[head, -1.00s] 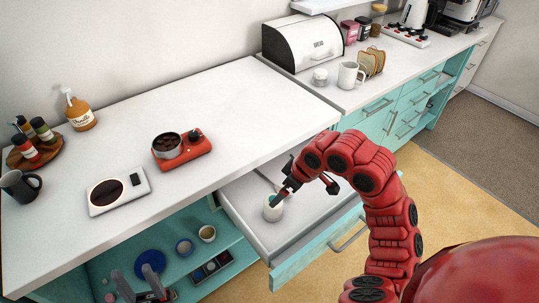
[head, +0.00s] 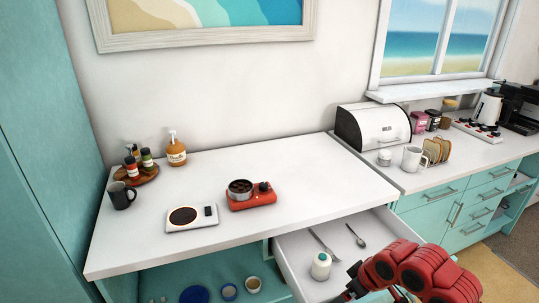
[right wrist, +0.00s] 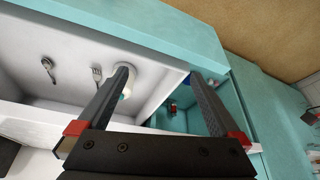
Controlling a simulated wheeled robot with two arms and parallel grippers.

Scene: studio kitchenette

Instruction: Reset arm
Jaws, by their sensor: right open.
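My right gripper (right wrist: 162,80) is open and empty in the right wrist view, its two dark fingers spread over the edge of an open drawer. In the head view my red right arm (head: 425,272) is at the lower right, by the drawer's front; its fingers are partly cut off there. The white drawer (head: 292,246) holds a small white container with a greenish top (head: 321,267), a fork-like utensil (head: 322,242) and a spoon (head: 356,236). In the right wrist view one finger partly covers the container (right wrist: 127,88). My left gripper is not in view.
The counter (head: 310,182) carries a red burner with a pot (head: 252,196), a scale (head: 191,217), a dark mug (head: 121,196), a spice tray (head: 148,176) and a syrup bottle (head: 176,152). A bread box (head: 375,128) stands right. The counter's right part is clear.

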